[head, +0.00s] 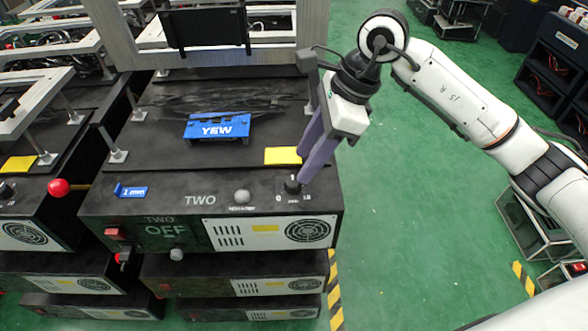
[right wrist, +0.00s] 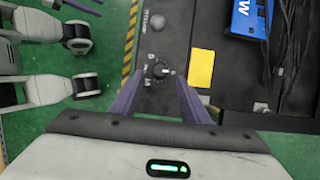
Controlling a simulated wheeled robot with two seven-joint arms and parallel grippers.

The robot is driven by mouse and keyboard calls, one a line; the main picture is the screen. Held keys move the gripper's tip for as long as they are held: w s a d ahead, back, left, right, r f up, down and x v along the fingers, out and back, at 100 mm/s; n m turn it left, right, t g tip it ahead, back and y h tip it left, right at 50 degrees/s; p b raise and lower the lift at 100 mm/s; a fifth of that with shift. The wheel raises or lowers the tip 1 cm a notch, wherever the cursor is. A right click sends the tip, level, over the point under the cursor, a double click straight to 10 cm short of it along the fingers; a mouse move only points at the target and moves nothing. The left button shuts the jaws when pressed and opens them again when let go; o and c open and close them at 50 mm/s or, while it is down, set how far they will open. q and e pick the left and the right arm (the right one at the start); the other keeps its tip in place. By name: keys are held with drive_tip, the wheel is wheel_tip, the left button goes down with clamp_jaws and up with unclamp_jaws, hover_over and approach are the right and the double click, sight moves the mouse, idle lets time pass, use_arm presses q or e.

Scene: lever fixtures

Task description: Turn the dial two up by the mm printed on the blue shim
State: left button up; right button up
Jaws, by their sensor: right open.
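The dial (head: 293,187) is a small black knob on the top front right of the black unit labelled TWO, with 0 and other scale marks around it. My right gripper (head: 301,168) points down at it, open. In the right wrist view its purple fingers (right wrist: 158,82) reach toward either side of the dial (right wrist: 158,71), with a gap on each side; I cannot tell whether they touch it. The blue shim (head: 131,191), printed 1 mm, lies at the left of the unit's top. A purple finger, apparently of my left gripper (right wrist: 84,6), shows at the wrist view's top edge.
A grey round knob (head: 242,196) stands left of the dial. A yellow card (head: 282,156) lies behind it. A blue YEW block (head: 217,127) sits farther back. A red-ball lever (head: 59,187) stands on the neighbouring unit.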

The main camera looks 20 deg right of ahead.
sight(292, 181)
drive_tip(key=x, duration=0.4)
drive_tip(key=shift+a+f, duration=0.2)
drive_tip(key=shift+f, duration=0.05)
drive_tip(key=shift+w+a+f, duration=0.1)
drive_tip(key=shift+a+f, duration=0.1)
drive_tip(key=shift+f, duration=0.35)
use_arm(q)
drive_tip(key=shift+w+r, duration=0.5)
drive_tip(key=shift+w, duration=0.15)
use_arm(e)
drive_tip(key=shift+f, duration=0.1)
clamp_jaws()
drive_tip(key=c, duration=1.1)
unclamp_jaws()
drive_tip(key=shift+m+t+b, duration=0.4)
drive_tip(key=shift+m+b, duration=0.1)
drive_tip(key=shift+m, duration=0.7)
drive_tip(key=shift+o, duration=0.2)
drive_tip(key=shift+m, duration=0.3)
drive_tip(key=shift+m+t, duration=0.4)
drive_tip(key=shift+m, duration=0.1)
use_arm(q)
drive_tip(key=shift+s+d+f, duration=0.1)
drive_tip(key=shift+s+f, duration=0.05)
drive_tip(key=shift+f, duration=0.4)
use_arm(e)
drive_tip(key=shift+h, duration=0.3)
